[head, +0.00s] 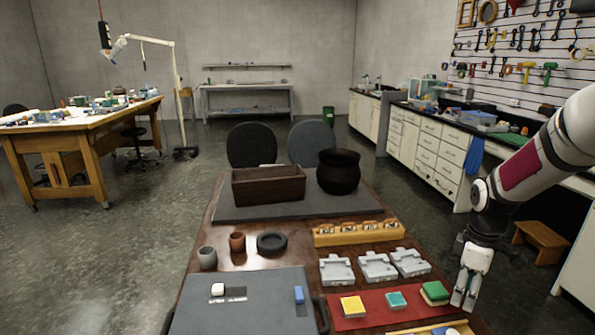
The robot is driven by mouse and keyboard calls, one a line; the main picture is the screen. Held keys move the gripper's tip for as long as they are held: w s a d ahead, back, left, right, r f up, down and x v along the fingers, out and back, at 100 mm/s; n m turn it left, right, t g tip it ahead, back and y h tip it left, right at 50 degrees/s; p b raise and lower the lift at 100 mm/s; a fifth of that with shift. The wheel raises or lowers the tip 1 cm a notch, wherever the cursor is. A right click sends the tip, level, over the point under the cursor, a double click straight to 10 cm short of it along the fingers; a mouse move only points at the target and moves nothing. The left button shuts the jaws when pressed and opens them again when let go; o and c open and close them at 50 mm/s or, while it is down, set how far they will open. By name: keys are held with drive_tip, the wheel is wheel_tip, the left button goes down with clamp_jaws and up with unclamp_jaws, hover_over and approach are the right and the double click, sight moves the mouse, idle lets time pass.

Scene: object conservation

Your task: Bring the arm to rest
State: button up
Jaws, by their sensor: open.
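My gripper (464,298) hangs at the lower right, pointing down, beside the right edge of the dark wooden table (222,257). Its fingers are a little apart and I see nothing between them. The arm comes in from the right edge, a white link with a dark red band above dark joints. The green block (434,290) on the red mat (373,318) is the thing closest to the gripper's left side, apart from it.
The table holds a wooden box (268,188), a dark pot (338,172), small cups, a black dish (271,243), a yellow rack (357,233), grey fixtures (377,266) and a grey board (262,313). A wooden stool (541,238) and counters stand right.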

drive_tip(key=s+a+r+m+t+h, duration=0.1)
drive_tip(key=s+a+r+m, duration=0.2)
drive_tip(key=s+a+r, duration=0.5)
drive_tip(key=s+a+r+m+t, duration=0.25)
drive_tip(key=s+a+r, duration=0.35)
drive_tip(key=a+r, duration=0.4)
drive_tip(key=s+a+m+y, duration=0.1)
drive_tip(key=s+a+m, duration=0.2)
drive_tip(key=s+a, duration=0.2)
drive_tip(key=s+r, duration=0.1)
drive_tip(key=s, duration=0.2)
drive_tip(key=shift+s+a+t, duration=0.2)
drive_tip(key=shift+s+t, duration=0.15)
